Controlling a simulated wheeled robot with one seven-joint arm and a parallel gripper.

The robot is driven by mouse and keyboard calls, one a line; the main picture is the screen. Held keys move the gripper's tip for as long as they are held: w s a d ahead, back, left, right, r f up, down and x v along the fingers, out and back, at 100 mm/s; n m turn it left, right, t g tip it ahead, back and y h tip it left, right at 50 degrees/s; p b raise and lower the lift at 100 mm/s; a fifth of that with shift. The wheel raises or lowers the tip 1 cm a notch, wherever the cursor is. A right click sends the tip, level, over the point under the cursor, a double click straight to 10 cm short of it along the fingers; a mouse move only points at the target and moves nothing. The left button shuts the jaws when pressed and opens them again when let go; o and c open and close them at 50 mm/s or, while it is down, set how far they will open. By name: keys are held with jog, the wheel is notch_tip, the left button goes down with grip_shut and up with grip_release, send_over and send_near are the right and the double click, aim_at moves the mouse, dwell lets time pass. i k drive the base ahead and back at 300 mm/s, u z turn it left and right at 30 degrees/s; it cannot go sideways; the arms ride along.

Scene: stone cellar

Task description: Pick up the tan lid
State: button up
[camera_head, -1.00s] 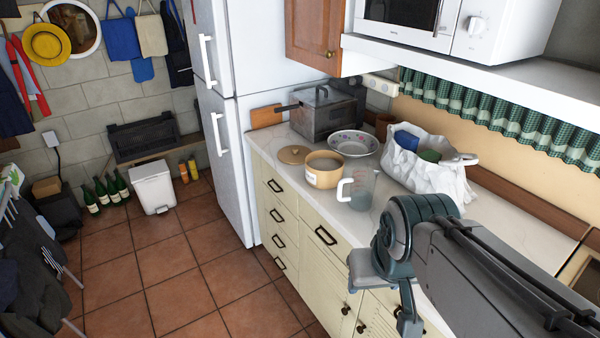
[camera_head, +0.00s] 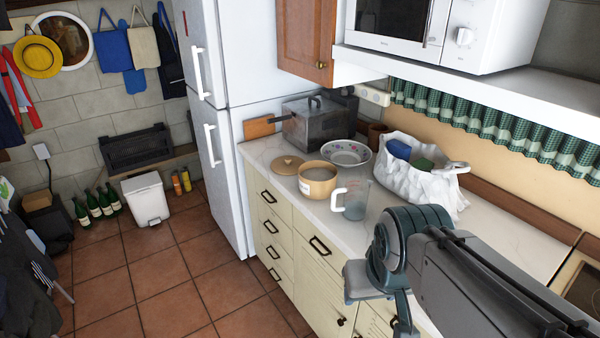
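The tan lid (camera_head: 287,165) is a round disc with a small knob. It lies on the white countertop near the front edge, left of the tan pot (camera_head: 318,180), which stands open. My gripper (camera_head: 378,312) is at the lower middle right, in front of the counter and nearer to me than the lid, well apart from it. One finger hangs down beside a grey pad, but the arm's joint hides much of the gripper, so its opening is not clear.
A clear measuring jug (camera_head: 352,200) stands right of the pot. Behind are a patterned bowl (camera_head: 346,153), a dark metal box (camera_head: 312,122) and a white bag (camera_head: 425,185). The fridge (camera_head: 225,120) rises at left. A microwave shelf (camera_head: 470,100) overhangs the counter.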

aim_at(285, 165)
jog(key=u, duration=0.85)
jog(key=k, duration=1.1)
jog(key=u, duration=0.85)
jog(key=i, duration=2)
jog(key=z, duration=0.75)
jog(key=i, duration=1.55)
jog(key=z, duration=1.5)
jog(key=i, duration=0.9)
jog(key=z, duration=1.25)
jog(key=i, duration=0.3)
jog(key=z, duration=0.15)
